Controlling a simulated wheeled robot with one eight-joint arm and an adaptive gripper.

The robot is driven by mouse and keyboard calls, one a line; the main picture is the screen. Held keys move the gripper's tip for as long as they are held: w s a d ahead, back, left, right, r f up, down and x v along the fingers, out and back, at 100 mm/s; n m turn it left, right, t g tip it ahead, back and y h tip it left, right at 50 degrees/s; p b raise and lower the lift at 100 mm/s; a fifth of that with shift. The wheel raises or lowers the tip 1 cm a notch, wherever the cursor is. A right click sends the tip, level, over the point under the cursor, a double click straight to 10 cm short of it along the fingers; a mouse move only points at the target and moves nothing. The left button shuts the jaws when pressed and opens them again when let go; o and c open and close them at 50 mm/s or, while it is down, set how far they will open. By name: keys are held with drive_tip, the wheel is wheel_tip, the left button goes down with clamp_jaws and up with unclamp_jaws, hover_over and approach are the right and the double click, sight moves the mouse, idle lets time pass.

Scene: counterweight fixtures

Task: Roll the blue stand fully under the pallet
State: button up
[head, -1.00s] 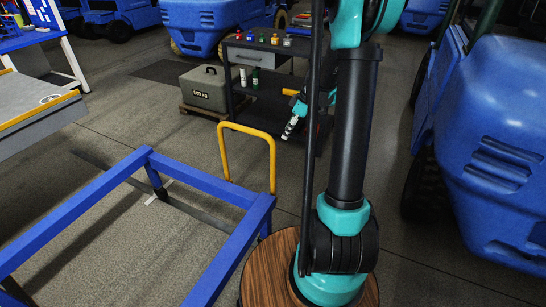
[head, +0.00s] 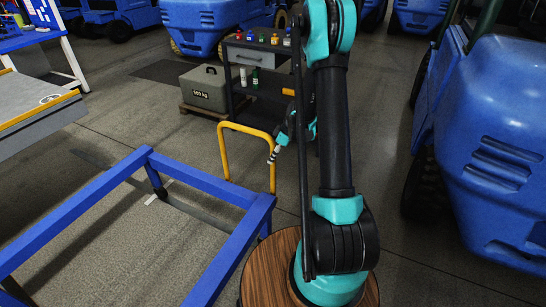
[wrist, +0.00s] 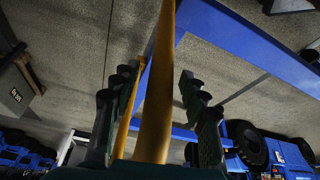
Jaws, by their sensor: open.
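The blue stand (head: 205,180) is an open frame of blue beams at the lower left of the head view, with a yellow hoop handle (head: 246,129) at its far right corner. In the wrist view, one blue beam (wrist: 245,45) crosses the top right. My gripper (head: 272,157) is at the handle's right upright. In the wrist view, its open fingers (wrist: 156,78) stand on either side of a yellow bar (wrist: 155,100). Whether they touch it is unclear. A raised grey platform with a yellow edge (head: 40,119) at the left may be the pallet.
A grey 500 kg box (head: 203,88) sits on a low wooden base behind the stand. A dark cart (head: 262,85) with small bottles stands right of it. A blue vehicle (head: 490,150) fills the right side. Floor between the stand and the box is clear.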

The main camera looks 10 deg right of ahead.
drive_tip(key=shift+a+f, duration=0.2)
drive_tip(key=shift+f, duration=0.2)
clamp_jaws()
